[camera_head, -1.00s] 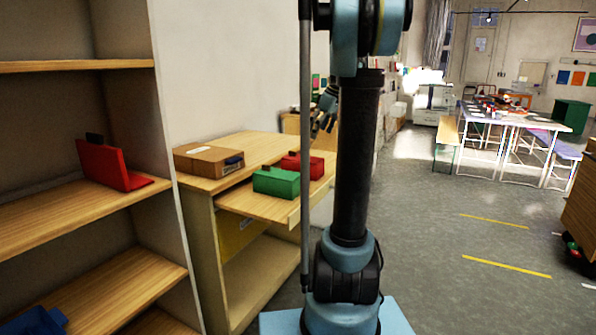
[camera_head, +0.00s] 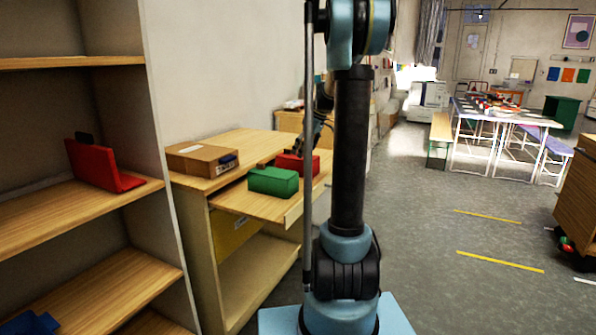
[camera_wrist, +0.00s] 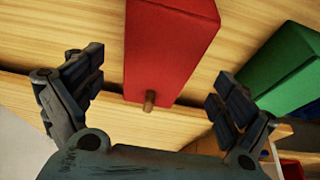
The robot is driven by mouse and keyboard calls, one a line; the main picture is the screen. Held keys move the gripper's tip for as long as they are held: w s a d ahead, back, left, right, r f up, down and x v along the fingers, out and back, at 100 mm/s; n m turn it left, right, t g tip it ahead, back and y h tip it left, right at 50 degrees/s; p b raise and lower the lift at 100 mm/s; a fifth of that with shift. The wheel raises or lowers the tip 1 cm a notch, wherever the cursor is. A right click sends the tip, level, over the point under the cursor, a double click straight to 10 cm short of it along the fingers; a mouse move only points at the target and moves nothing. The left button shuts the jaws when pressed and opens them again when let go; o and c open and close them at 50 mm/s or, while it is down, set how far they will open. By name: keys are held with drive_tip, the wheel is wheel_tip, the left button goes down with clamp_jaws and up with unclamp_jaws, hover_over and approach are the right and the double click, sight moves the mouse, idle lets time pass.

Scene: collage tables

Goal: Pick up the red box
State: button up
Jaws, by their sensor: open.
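The red box (camera_head: 298,166) sits on the pulled-out wooden desk surface, just behind and right of the green box (camera_head: 273,181). In the wrist view the red box (camera_wrist: 168,45) fills the upper middle, with a small brown peg (camera_wrist: 149,100) at its near end. My gripper (camera_wrist: 155,80) is open, with one finger left of the red box and one right, and visible gaps on both sides. I cannot tell whether the fingers are level with the box. In the head view my gripper is small and partly hidden behind my arm, above the red box.
The green box (camera_wrist: 282,72) is close to the right finger in the wrist view. A brown cardboard box (camera_head: 202,160) lies on the desk's upper top. A red L-shaped object (camera_head: 100,165) stands on the shelf at left. Open floor (camera_head: 430,230) lies to the right.

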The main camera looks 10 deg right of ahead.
sight(298, 160)
drive_tip(key=shift+w+a+x, duration=0.1)
drive_tip(key=shift+w+x, duration=0.05)
drive_tip(key=shift+x, duration=1.35)
drive_tip(key=shift+w+a+x, duration=0.15)
drive_tip(key=shift+x, duration=1.35)
drive_tip(key=shift+r, duration=0.15)
drive_tip(key=shift+c, duration=0.6)
drive_tip(key=c, duration=1.1)
